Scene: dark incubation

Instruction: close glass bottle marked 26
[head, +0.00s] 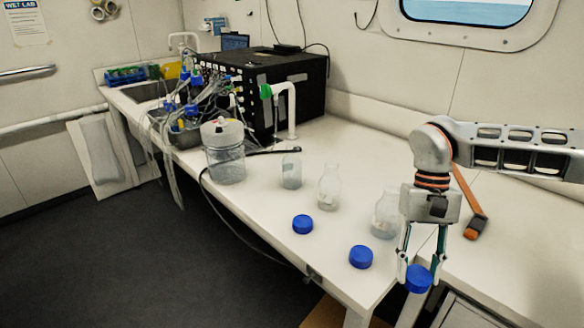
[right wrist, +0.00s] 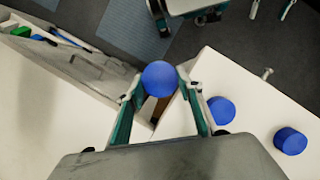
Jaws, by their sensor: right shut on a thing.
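My right gripper (head: 419,277) is shut on a blue cap (head: 418,279), held near the counter's front edge. The same held cap shows between the fingers in the right wrist view (right wrist: 160,78). A clear glass bottle (head: 386,214) stands just left of the right gripper, partly hidden by it. Another clear bottle (head: 329,187) stands open to its left, and a third (head: 291,170) farther left. Two blue caps lie on the counter, one in the middle (head: 360,257) and one to the left (head: 302,224). I cannot read any number on the bottles. My left gripper is not in view.
A large clear jar (head: 225,152) with tubing stands left of the bottles. A black instrument box (head: 262,88) with many tubes stands at the back. An orange-and-black tool (head: 475,226) lies right of the gripper. The counter (head: 370,150) behind the bottles is clear.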

